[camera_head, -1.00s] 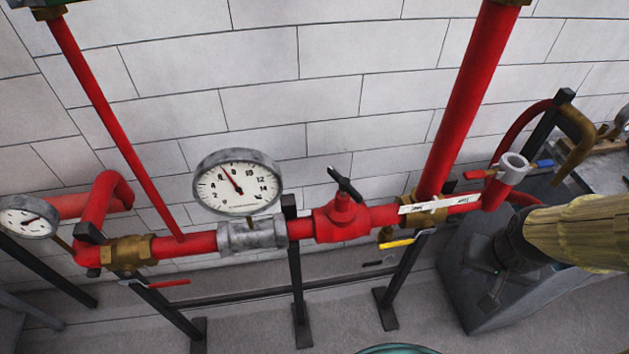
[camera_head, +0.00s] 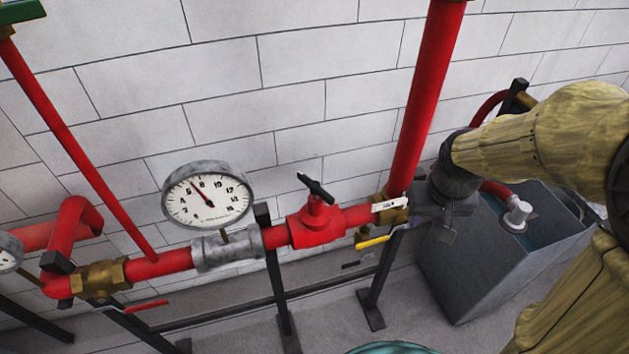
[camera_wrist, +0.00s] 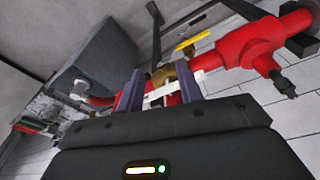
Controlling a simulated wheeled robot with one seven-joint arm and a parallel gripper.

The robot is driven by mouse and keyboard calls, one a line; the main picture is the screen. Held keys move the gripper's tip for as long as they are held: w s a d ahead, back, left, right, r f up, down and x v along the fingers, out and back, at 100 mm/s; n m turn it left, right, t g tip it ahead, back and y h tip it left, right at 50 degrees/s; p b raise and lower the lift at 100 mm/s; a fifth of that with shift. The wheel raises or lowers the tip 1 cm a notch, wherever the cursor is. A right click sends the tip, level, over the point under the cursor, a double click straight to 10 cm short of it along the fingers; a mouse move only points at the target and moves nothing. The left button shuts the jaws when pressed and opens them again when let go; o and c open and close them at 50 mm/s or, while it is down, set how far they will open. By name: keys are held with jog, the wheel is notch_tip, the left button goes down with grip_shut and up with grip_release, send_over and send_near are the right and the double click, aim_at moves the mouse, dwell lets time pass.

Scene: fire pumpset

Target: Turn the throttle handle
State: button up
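A white labelled lever (camera_head: 390,204) sits on the brass fitting (camera_head: 396,212) below the thick red riser. In the wrist view the white lever (camera_wrist: 172,91) shows between the two fingers of my gripper (camera_wrist: 160,82), which are apart; contact cannot be told. In the head view my gripper (camera_head: 422,213) is just right of the lever and partly covers it and the pipe behind. A black crossbar handle (camera_head: 315,187) stands on the red valve (camera_head: 317,223) further left, clear of my gripper; it also shows in the wrist view (camera_wrist: 283,85). Which one is the throttle handle is not marked legibly.
A yellow lever (camera_head: 373,241) hangs below the pipe close to my gripper. A round gauge (camera_head: 208,196) stands left of the red valve. A grey box (camera_head: 470,265) is below my arm. Black posts (camera_head: 276,285) carry the pipe; a block wall is behind.

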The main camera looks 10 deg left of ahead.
jog(key=w+a+r+n, duration=0.2)
jog(key=w+a+r, duration=0.1)
jog(key=w+a, duration=0.25)
notch_tip(320, 180, up, 12)
jog(key=n+g+b, duration=0.2)
jog(key=n, duration=0.5)
send_over(315, 185)
jog(key=shift+f, duration=0.15)
jog(key=shift+w+f, duration=0.1)
jog(key=shift+w, duration=0.05)
notch_tip(315, 185, down, 17)
jog(key=shift+f+p, duration=0.15)
jog(key=shift+p, duration=0.8)
jog(key=shift+s, duration=0.2)
jog(key=shift+c, duration=0.3)
